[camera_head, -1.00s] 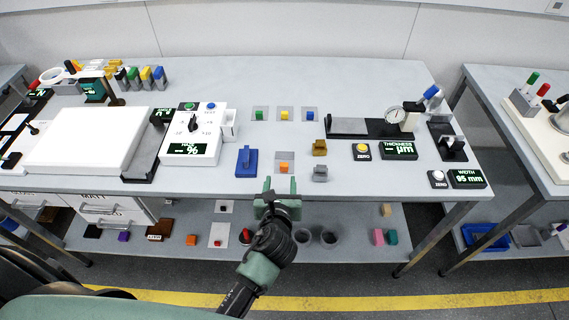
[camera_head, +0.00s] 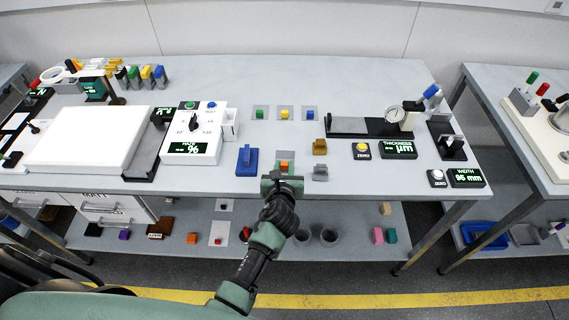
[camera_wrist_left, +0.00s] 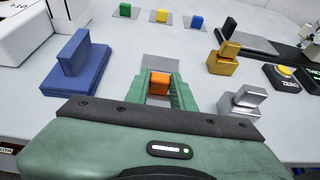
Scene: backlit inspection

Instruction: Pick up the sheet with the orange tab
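The sheet with the orange tab lies flat near the table's front edge; its grey surface (camera_head: 284,156) shows beyond the gripper, also in the left wrist view (camera_wrist_left: 161,61). Its block-like orange tab (camera_head: 285,167) also shows in the wrist view (camera_wrist_left: 160,84). My left gripper (camera_head: 282,179) is open, with its green fingers (camera_wrist_left: 161,88) on either side of the tab. A small gap seems to show beside the tab; I cannot tell whether either finger touches it. My right gripper is not in view.
A blue block with an upright handle (camera_head: 247,162) stands left of the sheet. Gold (camera_head: 319,147) and silver (camera_head: 320,172) stepped blocks stand to its right. Sheets with green, yellow and blue tabs (camera_head: 284,114) lie farther back. The tabletop between is clear.

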